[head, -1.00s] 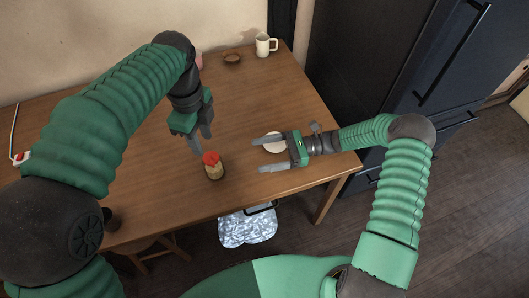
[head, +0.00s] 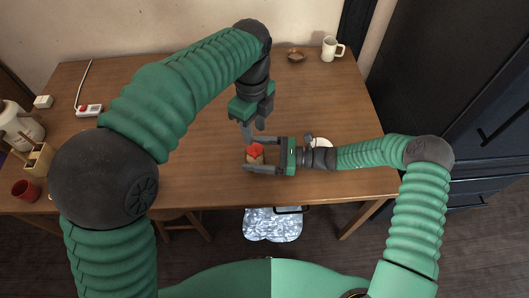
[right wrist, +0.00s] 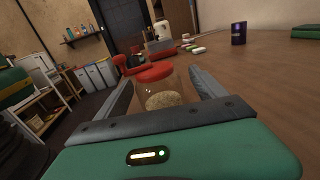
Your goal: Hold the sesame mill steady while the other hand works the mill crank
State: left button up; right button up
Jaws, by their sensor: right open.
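The sesame mill (head: 256,155) is a small clear jar with a red top, standing upright on the wooden table near its front edge. In the right wrist view the mill (right wrist: 163,92) shows pale seeds inside and a red crank (right wrist: 128,66) reaching left from the lid. My right gripper (head: 247,153) is open, with one finger on each side of the jar; in the wrist view gaps show between jar and fingers. My left gripper (head: 254,129) is just above and behind the mill, pointing down, its fingers apart and empty. Whether it touches the crank is unclear.
A white mug (head: 331,48) and brown bowl (head: 296,55) stand at the back. A power strip (head: 89,110), wooden box (head: 39,160) and red cup (head: 25,189) are at left.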

aim_at(255, 153)
pick_arm(q)
jog(key=shift+c, duration=0.2)
pick_arm(e)
jog(key=c, duration=1.7)
pick_arm(q)
notch_tip(255, 153, down, 10)
jog(key=m, duration=1)
jog(key=shift+f, duration=0.1)
grip_shut()
